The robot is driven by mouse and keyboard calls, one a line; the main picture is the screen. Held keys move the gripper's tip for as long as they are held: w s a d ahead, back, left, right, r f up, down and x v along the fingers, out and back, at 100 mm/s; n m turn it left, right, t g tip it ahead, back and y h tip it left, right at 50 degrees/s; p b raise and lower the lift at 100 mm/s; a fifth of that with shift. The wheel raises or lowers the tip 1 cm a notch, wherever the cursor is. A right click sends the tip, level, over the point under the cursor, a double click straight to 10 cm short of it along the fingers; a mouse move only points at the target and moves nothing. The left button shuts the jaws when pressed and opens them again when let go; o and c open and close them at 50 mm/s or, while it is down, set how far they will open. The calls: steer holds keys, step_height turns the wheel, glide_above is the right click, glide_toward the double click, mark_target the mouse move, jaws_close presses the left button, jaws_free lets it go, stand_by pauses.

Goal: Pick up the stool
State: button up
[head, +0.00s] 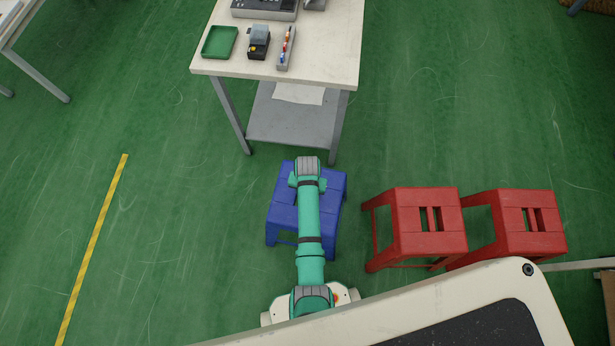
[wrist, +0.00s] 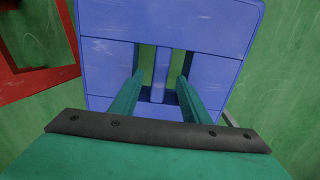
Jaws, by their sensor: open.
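A blue stool (head: 332,184) stands on the green floor in front of the workbench in the head view. My arm lies over its middle and hides part of its seat; my gripper is hidden there. In the wrist view the blue stool (wrist: 165,22) fills the upper middle, with slots and a narrow bar in its seat. My gripper (wrist: 160,84) is open, one finger on each side of the bar. I cannot tell how deep the fingertips are in the slots. Two red stools, one nearer (head: 428,235) and one farther right (head: 530,225), stand to the right.
A workbench (head: 335,55) with a lower shelf stands just beyond the blue stool. It carries a green tray (head: 219,42) and small tools. A yellow line (head: 95,240) runs along the floor at left. The floor left of the blue stool is clear.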

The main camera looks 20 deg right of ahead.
steer(key=shift+f, duration=1.2)
jaws_close()
steer(key=shift+w+r, duration=0.1)
stand_by(0.4)
